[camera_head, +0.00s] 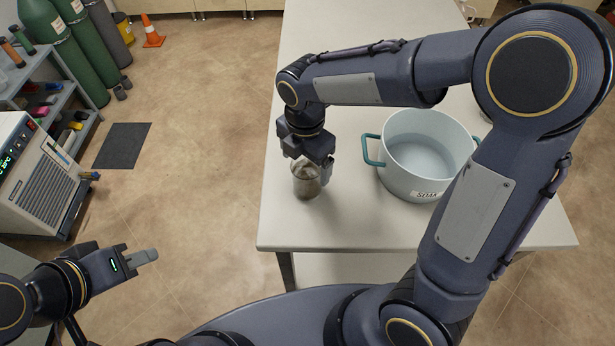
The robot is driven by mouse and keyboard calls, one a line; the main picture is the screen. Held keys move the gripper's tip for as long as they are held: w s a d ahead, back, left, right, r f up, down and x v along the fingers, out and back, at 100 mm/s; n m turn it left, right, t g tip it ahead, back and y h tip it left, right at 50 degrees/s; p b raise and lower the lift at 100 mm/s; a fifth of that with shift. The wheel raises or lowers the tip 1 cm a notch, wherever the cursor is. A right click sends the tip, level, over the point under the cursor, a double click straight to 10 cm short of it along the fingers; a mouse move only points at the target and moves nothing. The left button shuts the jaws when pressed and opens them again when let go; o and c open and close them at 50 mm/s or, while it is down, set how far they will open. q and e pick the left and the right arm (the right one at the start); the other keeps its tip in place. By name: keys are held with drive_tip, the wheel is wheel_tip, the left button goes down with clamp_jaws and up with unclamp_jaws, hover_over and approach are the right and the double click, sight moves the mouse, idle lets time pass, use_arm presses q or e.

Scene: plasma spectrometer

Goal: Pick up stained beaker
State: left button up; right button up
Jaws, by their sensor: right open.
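The stained beaker (306,184) stands upright on the white table near its left front edge. It is a small glass with a brownish grey tint. My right gripper (318,172) points down at the beaker, with its fingers open at the rim. One finger shows on the beaker's right side; the other is hard to make out, so I cannot tell whether they touch the glass. My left gripper (143,257) is over the floor at the lower left, away from the table. Its fingers overlap in this view, so its opening is not clear.
A pale blue pot (397,185) marked SOAK, with teal handles and liquid inside, stands on the table (290,232) just right of the beaker. My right arm spans above it. A chiller unit (38,190), a shelf and green gas cylinders (80,60) stand at the left.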

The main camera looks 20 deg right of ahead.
sight(307, 173)
wheel_tip(307, 173, down, 4)
drive_tip(key=shift+d+f, duration=0.15)
drive_tip(key=shift+f, duration=0.1)
drive_tip(key=c, duration=1.1)
